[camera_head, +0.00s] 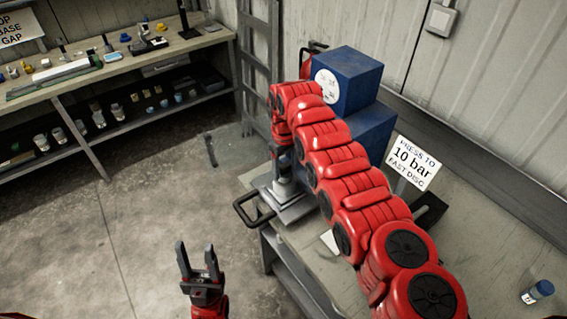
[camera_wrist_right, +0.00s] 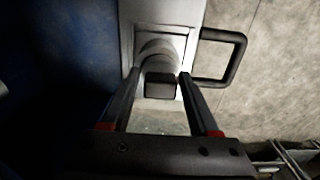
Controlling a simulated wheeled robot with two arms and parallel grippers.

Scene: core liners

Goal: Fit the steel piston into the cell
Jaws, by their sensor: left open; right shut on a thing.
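My right gripper (camera_head: 284,160) hangs at the end of the red arm, beside the blue press and above its pale base plate (camera_head: 291,212). In the right wrist view the right gripper's fingers (camera_wrist_right: 162,80) are closed on a dark block, which I take to be the top of the steel piston (camera_wrist_right: 160,86). A grey round body (camera_wrist_right: 160,48), perhaps the cell, shows just beyond the block on the base plate. I cannot tell whether the piston is inside it. My left gripper (camera_head: 198,262) is open and empty over the floor, left of the bench.
The blue press (camera_head: 362,82) with a white dial stands at the back of the bench (camera_head: 470,235). A black handle loop (camera_head: 246,212) juts past the bench's left edge. A sign (camera_head: 413,160) and a small bottle (camera_head: 537,292) stand to the right. Shelving (camera_head: 130,70) lines the left wall.

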